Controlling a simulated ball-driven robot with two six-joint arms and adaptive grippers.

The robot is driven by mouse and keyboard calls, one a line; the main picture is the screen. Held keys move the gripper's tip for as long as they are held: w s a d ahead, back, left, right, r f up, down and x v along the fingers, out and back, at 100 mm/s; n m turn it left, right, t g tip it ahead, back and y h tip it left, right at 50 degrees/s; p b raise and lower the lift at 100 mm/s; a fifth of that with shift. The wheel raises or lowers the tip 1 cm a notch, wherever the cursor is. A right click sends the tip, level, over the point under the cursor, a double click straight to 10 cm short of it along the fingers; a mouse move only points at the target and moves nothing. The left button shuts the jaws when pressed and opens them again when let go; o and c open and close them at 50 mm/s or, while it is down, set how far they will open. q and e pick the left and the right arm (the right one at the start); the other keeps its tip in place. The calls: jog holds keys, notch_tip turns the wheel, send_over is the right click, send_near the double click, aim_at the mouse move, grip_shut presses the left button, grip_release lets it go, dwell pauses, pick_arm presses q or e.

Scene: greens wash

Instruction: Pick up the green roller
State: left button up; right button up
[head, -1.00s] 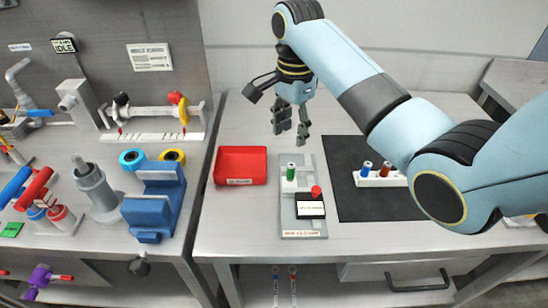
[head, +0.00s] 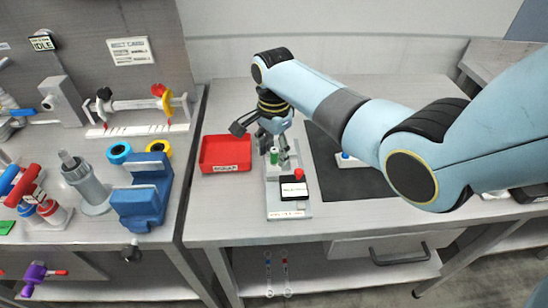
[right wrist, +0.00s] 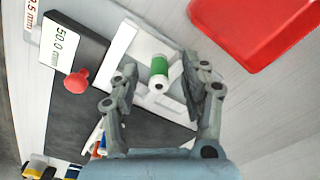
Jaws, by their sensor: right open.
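The green roller (right wrist: 159,70) is a small cylinder with a green band and white ends. It lies on the white V-shaped rest of the grey gauge fixture (head: 290,211). It also shows in the head view (head: 274,156), partly behind my fingers. My right gripper (head: 279,160) is over the rest. In the right wrist view the right gripper (right wrist: 160,92) is open, with its fingers on either side of the roller. I cannot tell whether they touch it. My left gripper does not show.
A red tray (head: 226,153) stands just left of the fixture. A black display box (head: 294,190) with a red knob (head: 299,174) sits on the fixture's front part. A dark mat (head: 352,176) lies to the right. A blue block (head: 143,197) stands farther left.

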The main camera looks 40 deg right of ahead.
jog(key=shift+c, duration=0.6)
jog(key=shift+s, duration=0.1)
jog(key=shift+c, duration=2.3)
grip_shut()
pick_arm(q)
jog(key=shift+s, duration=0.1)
pick_arm(e)
jog(key=shift+r, duration=0.1)
